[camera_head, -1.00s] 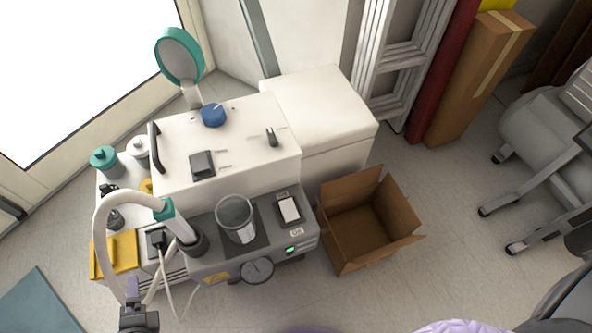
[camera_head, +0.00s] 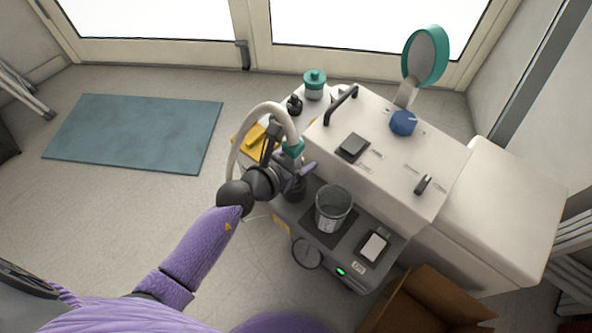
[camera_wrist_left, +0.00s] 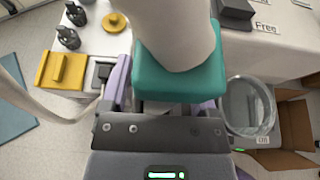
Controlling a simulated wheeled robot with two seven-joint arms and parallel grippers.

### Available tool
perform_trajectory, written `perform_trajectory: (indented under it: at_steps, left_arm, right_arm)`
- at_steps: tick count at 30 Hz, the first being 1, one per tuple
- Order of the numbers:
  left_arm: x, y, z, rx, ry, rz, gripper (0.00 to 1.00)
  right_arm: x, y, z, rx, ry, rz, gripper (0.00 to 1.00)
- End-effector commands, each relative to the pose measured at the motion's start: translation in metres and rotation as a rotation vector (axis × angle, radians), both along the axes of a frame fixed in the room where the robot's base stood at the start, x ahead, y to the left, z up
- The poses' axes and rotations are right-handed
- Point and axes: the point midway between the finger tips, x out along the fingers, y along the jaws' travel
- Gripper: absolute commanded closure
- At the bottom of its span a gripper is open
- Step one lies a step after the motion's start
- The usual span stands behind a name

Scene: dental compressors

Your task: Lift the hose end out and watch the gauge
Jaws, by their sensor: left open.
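A pale hose (camera_head: 264,112) arches over the left end of the grey unit (camera_head: 370,276). Its teal collar (camera_head: 295,149) sits above a dark round holder, mostly hidden by my gripper, so I cannot tell how deep the end sits. My left gripper (camera_head: 290,153) is open at the hose end. In the left wrist view its purple fingers stand either side of the teal collar (camera_wrist_left: 180,75); contact is not clear. The round gauge (camera_head: 307,253) is on the unit's front; its needle is too small to read. My right gripper is out of view.
A clear cup (camera_head: 332,206) stands on the unit beside the hose end. A yellow block (camera_head: 254,137) and a teal-lidded jar (camera_head: 314,84) are behind. An open cardboard box (camera_head: 440,298) is at the lower right. The floor by the blue mat (camera_head: 135,133) is clear.

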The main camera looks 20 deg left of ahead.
Motion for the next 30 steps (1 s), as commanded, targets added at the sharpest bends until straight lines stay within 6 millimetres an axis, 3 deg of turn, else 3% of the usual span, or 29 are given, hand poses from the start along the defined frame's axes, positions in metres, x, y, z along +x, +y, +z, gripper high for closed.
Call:
perform_trajectory:
  at_steps: [8,19,30]
  left_arm:
    - [0.0066,-0.0022,-0.0006,0.000,-0.001,0.000,0.24]
    - [0.0062,-0.0020,-0.0008,-0.001,-0.001,0.000,1.00]
    - [0.0063,-0.0021,0.0021,-0.002,-0.003,0.001,1.00]
  right_arm:
    - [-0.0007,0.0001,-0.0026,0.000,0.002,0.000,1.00]
    - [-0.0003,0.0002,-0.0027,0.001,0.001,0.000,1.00]
    - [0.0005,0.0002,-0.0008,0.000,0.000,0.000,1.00]
